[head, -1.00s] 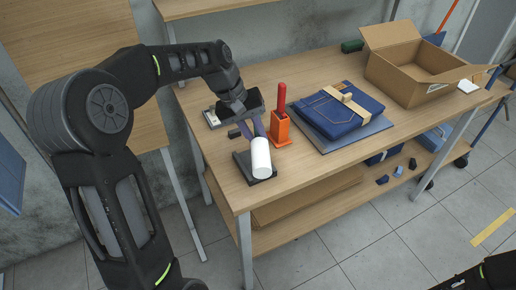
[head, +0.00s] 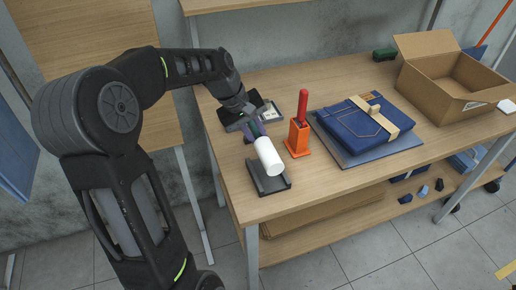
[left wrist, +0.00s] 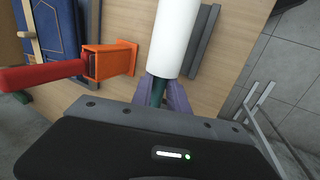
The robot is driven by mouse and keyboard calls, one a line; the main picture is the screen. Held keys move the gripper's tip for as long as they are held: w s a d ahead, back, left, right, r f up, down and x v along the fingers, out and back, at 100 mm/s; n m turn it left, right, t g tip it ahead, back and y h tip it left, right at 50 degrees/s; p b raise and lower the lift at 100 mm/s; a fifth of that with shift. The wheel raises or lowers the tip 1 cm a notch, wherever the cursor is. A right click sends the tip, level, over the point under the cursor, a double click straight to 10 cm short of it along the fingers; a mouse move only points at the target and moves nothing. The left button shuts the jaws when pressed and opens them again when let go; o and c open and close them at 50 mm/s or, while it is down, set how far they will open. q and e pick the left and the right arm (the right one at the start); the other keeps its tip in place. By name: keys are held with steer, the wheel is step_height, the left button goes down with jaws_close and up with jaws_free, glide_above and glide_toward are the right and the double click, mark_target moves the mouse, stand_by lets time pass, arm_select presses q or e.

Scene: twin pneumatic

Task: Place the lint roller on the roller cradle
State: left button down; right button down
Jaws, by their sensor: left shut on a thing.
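The lint roller has a white cylinder (head: 268,156) and a teal handle, clearer in the left wrist view (left wrist: 158,92). My left gripper (head: 256,130) is shut on the handle with its purple fingers (left wrist: 166,98). The white cylinder points toward the table's front edge. The roller cradle (head: 270,188) is a dark grey tray on the table, partly hidden behind the cylinder's front end in the head view. In the left wrist view the cradle's grey bars (left wrist: 208,40) show to the right of the cylinder. I cannot tell whether they touch. My right gripper is out of view.
An orange holder (head: 298,140) with a red-handled tool stands close to the right of the roller. Folded jeans (head: 362,128) on a grey board and an open cardboard box (head: 450,85) are farther right.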

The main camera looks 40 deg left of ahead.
arm_select(q)
steer(key=shift+f, duration=2.5)
steer(key=shift+f, duration=0.1)
steer(key=c, duration=1.6)
jaws_free()
steer(key=shift+o, duration=0.2)
steer(key=v, duration=1.2)
steer(key=shift+w+d, duration=0.1)
